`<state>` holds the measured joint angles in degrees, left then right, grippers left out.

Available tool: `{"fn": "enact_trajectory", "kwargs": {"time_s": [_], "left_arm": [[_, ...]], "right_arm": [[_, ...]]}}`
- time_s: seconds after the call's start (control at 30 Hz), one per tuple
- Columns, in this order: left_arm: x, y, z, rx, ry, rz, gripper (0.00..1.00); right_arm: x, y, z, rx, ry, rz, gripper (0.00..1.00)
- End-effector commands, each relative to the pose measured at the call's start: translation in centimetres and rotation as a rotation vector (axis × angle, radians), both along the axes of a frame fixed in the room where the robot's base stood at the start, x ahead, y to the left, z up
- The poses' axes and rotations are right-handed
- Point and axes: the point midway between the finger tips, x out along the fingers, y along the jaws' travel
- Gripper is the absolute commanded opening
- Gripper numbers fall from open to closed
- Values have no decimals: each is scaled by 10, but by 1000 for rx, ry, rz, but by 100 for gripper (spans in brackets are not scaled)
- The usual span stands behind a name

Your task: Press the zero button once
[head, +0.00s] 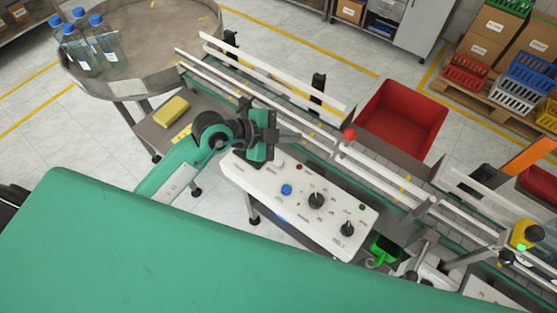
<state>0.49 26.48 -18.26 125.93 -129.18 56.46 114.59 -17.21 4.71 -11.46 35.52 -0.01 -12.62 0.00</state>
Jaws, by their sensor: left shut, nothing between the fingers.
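The white control panel (260,188) lies in the middle of the head view, in front of the conveyor. A blue button (286,189) sits on its left half. I cannot read which label marks the zero button. Right of the blue button are two black knobs, one large (316,200) and one smaller (347,229). A small dark red round part (299,167) and a small dark green one (362,207) sit along the far edge. My left gripper (298,136) is shut and empty, above the panel's far left end and apart from the blue button. My right gripper is out of view.
The conveyor's white rails (372,180) run behind the panel, with a red-topped post (349,134) close to my left gripper. A round table (135,75) with blue-capped bottles stands at upper left. A red bin (405,112) stands behind the conveyor.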

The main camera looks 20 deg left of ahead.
Motion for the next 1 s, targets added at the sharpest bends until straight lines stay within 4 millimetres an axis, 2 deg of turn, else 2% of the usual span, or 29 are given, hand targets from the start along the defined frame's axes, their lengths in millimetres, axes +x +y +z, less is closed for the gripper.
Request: {"fn": "enact_trajectory", "kwargs": {"time_s": [0.1,0.3,0.73,1.0], "left_arm": [[7,23,-20,146,87,65,0],[11,44,-33,242,153,134,0],[11,44,-36,246,154,138,0],[11,45,-56,247,155,138,0]], "right_arm": [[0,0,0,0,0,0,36],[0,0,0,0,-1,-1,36],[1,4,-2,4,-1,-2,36],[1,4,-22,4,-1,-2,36]]}}
